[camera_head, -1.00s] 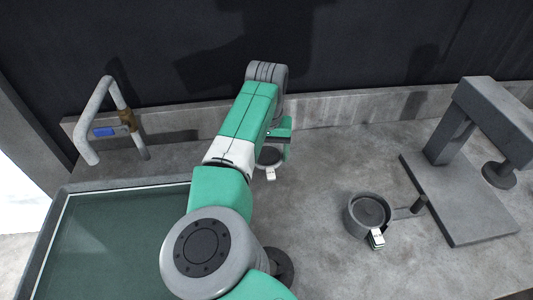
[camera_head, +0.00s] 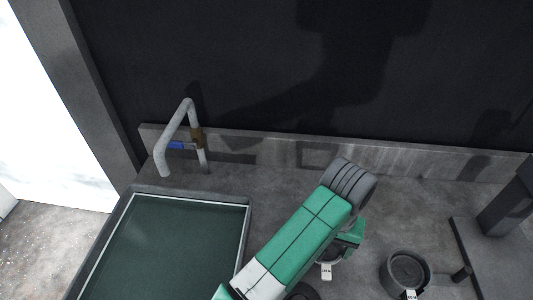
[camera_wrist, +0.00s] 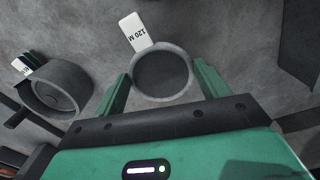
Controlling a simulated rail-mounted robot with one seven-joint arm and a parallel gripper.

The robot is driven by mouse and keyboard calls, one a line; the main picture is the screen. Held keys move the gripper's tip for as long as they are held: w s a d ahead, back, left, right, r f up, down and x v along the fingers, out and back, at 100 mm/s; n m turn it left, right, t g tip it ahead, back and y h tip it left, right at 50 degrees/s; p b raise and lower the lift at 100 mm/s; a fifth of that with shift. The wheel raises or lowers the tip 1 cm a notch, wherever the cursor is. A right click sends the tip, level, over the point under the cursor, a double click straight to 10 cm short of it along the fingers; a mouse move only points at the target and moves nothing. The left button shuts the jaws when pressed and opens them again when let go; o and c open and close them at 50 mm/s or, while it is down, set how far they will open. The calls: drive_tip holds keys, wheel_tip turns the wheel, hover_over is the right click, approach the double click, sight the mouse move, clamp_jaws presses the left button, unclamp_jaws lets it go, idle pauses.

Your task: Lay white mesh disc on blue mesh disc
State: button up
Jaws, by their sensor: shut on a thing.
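My gripper (camera_wrist: 162,80) is shut on a round grey mesh disc (camera_wrist: 162,68) with a raised rim. A white tag marked "120 M" (camera_wrist: 136,32) sticks out from it. In the head view the held disc is mostly hidden by my gripper (camera_head: 348,240), but its white tag (camera_head: 326,271) shows. A second grey round piece (camera_wrist: 62,88) stands on the worktop at the left of the wrist view, apart from the held disc. White and darker tags show at its edge. In the head view this round piece (camera_head: 406,268) is right of my gripper. I see no blue mesh surface.
A dark green tray-like panel with a pale rim (camera_head: 180,240) lies at the left. A grey stand (camera_head: 505,235) is at the far right. A low concrete wall (camera_head: 290,153) runs along the back.

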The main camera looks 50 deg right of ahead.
drive_tip(key=w+a+r+n+p, duration=0.95)
drive_tip(key=a+r+p, duration=0.5)
drive_tip(key=p, duration=0.25)
drive_tip(key=w+a+r+n+p, duration=0.2)
drive_tip(key=a+r+p, duration=0.2)
drive_tip(key=a+p, duration=0.6)
drive_tip(key=w+a+r+n+p, duration=0.2)
drive_tip(key=a+r+p, duration=0.3)
drive_tip(key=a+p, duration=0.5)
drive_tip(key=w+p, duration=0.1)
drive_tip(key=p, duration=0.2)
drive_tip(key=shift+w+a+r, duration=0.2)
drive_tip(key=shift+a, duration=0.2)
drive_tip(key=shift+n, duration=0.25)
